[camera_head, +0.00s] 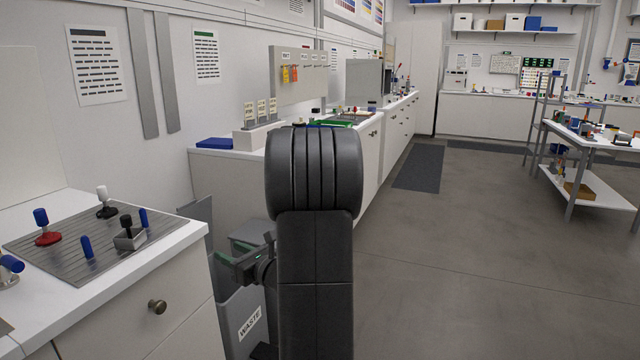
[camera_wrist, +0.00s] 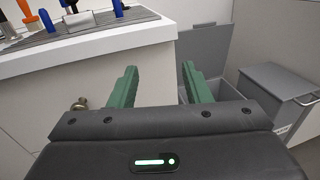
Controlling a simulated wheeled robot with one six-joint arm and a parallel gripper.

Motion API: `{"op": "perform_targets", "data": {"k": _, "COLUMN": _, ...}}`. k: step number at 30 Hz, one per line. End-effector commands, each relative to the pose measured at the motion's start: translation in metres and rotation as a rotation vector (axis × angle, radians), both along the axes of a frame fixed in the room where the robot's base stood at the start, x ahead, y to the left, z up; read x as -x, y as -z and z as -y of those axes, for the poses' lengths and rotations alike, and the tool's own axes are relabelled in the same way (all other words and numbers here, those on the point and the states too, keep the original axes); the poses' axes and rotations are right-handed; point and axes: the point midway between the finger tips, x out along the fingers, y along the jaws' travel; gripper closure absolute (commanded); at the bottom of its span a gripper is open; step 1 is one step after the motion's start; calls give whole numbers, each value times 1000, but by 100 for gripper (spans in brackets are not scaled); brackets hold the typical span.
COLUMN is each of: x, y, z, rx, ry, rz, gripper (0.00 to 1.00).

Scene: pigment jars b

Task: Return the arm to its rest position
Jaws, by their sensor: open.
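My arm stands in the middle of the head view, a black column with a ribbed rounded top, hiding what is behind it. My gripper (camera_head: 228,264) shows to the left of the arm, low down, beside the white counter's corner and above the grey waste bin. In the wrist view my gripper (camera_wrist: 158,84) has its two green fingers spread apart with nothing between them. Past the fingers are the counter's white front on the left and the grey bin on the right.
The white counter (camera_head: 190,242) at the left carries a grey ribbed mat (camera_head: 75,262) with several small tools. The waste bin (camera_head: 232,318), its lid raised in the wrist view, stands close by. A dark floor mat (camera_head: 420,167) lies ahead.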

Motion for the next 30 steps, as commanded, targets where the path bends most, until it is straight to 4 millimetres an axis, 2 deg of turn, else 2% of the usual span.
{"op": "perform_targets", "data": {"k": 1, "x": -2, "y": 15, "z": 6, "rx": -2, "ry": 18, "rz": -5, "gripper": 56}}
{"op": "perform_targets", "data": {"k": 21, "x": -25, "y": 124, "z": 79, "rx": -13, "ry": 244, "rz": -23, "gripper": 56}}
{"op": "perform_targets", "data": {"k": 30, "x": -30, "y": 155, "z": 103, "rx": -17, "ry": 317, "rz": -26, "gripper": 56}}
